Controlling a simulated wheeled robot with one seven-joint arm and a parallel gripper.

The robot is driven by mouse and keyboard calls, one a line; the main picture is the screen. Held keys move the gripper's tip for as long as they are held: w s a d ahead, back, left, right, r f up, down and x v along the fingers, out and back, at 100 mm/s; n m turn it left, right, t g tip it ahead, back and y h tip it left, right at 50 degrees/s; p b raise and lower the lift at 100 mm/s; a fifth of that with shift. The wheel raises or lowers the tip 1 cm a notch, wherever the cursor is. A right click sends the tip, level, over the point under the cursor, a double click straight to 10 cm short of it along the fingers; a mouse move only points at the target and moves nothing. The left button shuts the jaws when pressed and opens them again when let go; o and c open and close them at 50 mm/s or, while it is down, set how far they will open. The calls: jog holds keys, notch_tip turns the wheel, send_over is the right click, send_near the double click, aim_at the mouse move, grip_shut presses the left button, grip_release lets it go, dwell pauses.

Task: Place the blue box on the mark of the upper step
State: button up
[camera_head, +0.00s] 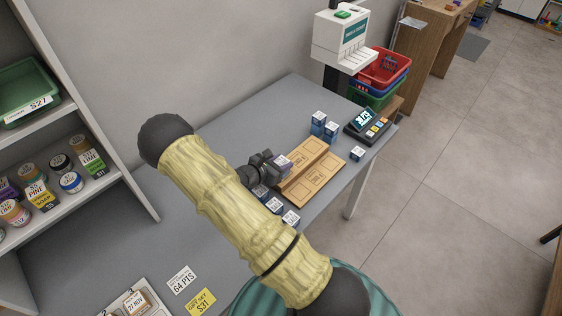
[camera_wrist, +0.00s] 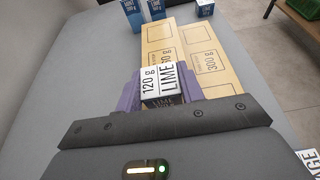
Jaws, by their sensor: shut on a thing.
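My gripper (camera_head: 279,166) is shut on a small box (camera_wrist: 160,88) with a white top label reading "120 g LIME". The box's near side is dark, and its true colour is hard to tell. Purple finger parts flank it in the wrist view. A tan two-step stand (camera_head: 311,181) lies beyond it, also in the wrist view (camera_wrist: 205,47). Its steps bear outlined rectangular marks with weights; "300 g" is readable on the right-hand step. The held box overlaps the near end of the left-hand step in the wrist view and hides part of it. Whether it touches the stand cannot be told.
Blue boxes with white tops (camera_head: 318,122) stand behind the stand; another (camera_head: 357,153) is by the counter edge. More blue boxes (camera_head: 273,205) stand in front of the stand. A card terminal (camera_head: 368,125) and stacked baskets (camera_head: 385,68) are at the far end.

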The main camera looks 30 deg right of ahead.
jog(key=shift+f, duration=0.15)
jog(key=o, duration=1)
jog(key=shift+o, duration=0.2)
jog(key=b+v, duration=0.2)
jog(key=v, duration=1)
